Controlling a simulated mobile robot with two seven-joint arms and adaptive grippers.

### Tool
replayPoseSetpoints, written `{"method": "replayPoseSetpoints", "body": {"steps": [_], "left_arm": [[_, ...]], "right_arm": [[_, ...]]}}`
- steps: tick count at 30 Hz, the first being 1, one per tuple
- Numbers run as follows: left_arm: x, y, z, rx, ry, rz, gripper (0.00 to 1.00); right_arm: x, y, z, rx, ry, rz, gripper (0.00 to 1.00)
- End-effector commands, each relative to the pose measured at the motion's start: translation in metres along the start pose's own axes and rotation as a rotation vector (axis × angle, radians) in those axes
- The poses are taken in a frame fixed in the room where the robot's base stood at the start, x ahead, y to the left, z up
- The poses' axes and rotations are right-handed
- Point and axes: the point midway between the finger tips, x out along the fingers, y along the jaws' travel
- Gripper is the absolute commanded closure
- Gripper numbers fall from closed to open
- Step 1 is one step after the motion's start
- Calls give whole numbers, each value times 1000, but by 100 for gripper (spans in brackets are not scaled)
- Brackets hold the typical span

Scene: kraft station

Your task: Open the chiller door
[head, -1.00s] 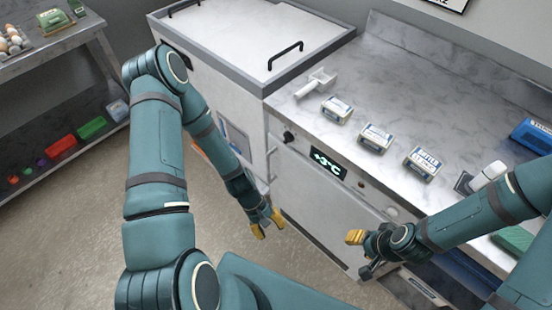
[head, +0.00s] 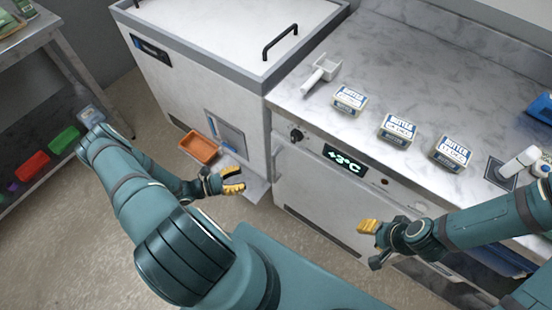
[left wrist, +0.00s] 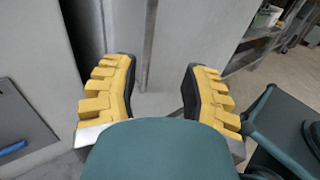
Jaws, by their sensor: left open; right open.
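The chiller (head: 322,192) stands under the marble counter, with a +3°C display (head: 345,160) above its white door. The door looks shut. A thin upright metal bar (head: 277,165) shows at its left edge. My left gripper (head: 236,180) is open and empty, left of the chiller and in front of the neighbouring white cabinet. In the left wrist view its yellow fingers (left wrist: 158,95) are spread, with a pale upright strip behind the gap; I cannot tell whether that is a handle. My right gripper (head: 370,244) is open and empty in front of the door's right part.
A shelf stands at left; open floor lies between.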

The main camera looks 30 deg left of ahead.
Motion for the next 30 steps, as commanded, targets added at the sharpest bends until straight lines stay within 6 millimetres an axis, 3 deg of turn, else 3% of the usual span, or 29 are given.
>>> {"method": "replayPoseSetpoints", "body": {"steps": [4,8,24,30], "left_arm": [[-10,8,-2,-6,-29,59,54],[-1,9,-1,-6,-33,62,54],[97,14,2,-6,-31,57,54],[120,15,2,-5,-30,58,54]], "right_arm": [[1,0,0,0,-1,0,53],[0,0,0,0,-1,0,53],[2,1,1,0,-2,0,53],[2,1,1,0,-3,0,53]]}}
